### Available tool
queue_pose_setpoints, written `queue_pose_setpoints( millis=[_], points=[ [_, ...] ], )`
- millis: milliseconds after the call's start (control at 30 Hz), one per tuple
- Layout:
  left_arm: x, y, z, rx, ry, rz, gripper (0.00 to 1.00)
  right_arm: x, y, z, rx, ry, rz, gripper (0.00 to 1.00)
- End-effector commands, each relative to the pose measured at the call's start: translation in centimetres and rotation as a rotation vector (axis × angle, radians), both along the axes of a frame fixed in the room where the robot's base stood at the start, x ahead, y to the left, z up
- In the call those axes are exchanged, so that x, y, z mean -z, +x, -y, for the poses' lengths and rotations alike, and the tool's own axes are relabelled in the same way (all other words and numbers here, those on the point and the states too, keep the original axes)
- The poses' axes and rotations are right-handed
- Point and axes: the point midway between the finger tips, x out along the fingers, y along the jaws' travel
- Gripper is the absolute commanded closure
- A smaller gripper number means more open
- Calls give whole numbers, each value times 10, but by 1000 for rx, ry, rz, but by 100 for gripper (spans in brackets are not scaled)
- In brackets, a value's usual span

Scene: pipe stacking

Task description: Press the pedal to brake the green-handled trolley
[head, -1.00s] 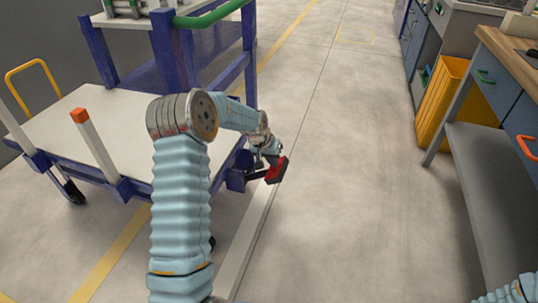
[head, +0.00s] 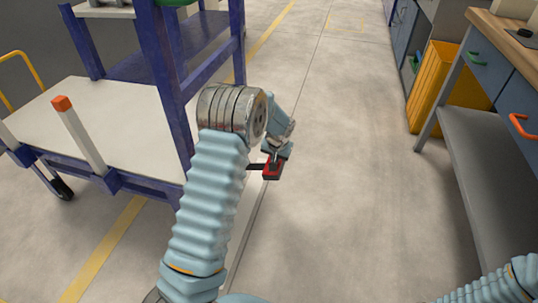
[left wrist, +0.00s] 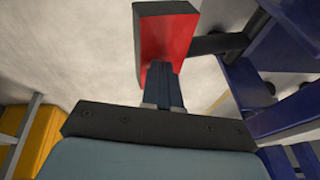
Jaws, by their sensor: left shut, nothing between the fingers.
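The trolley has a dark blue-purple frame and a white lower deck (head: 120,115). Only a sliver of its green handle (head: 176,3) shows at the top edge of the head view. The red pedal (head: 272,173), with dark sides, sticks out on a dark bar at the trolley's right side, low above the floor. My left gripper (head: 272,160) is shut and empty, pointing down at the pedal. In the left wrist view the red pedal face (left wrist: 166,38) lies right at my closed fingertips (left wrist: 163,66); I cannot tell whether they touch. My right gripper is out of view.
A workbench (head: 490,150) with a grey lower shelf stands at the right, with a yellow bin (head: 440,88) behind it. A yellow rail (head: 18,75) is at the far left. The floor between trolley and bench is clear.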

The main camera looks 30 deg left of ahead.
Motion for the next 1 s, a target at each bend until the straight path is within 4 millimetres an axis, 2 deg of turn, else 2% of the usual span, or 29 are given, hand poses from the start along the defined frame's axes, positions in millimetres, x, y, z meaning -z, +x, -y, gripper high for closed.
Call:
queue_pose_setpoints(
  millis=[33, 100, 400, 700, 1000],
  points=[
    [15, 2, 7, 8, 45, -11, 100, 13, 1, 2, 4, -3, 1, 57],
    [25, 2, 11, 7, 105, -26, 100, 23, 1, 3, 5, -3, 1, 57],
    [61, 6, 22, 4, 327, -77, 100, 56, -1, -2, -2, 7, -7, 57],
    [79, 6, 24, -2, 349, -85, 100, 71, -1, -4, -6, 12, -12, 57],
    [85, 6, 25, -1, 346, -85, 100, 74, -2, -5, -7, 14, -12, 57]
  ],
)
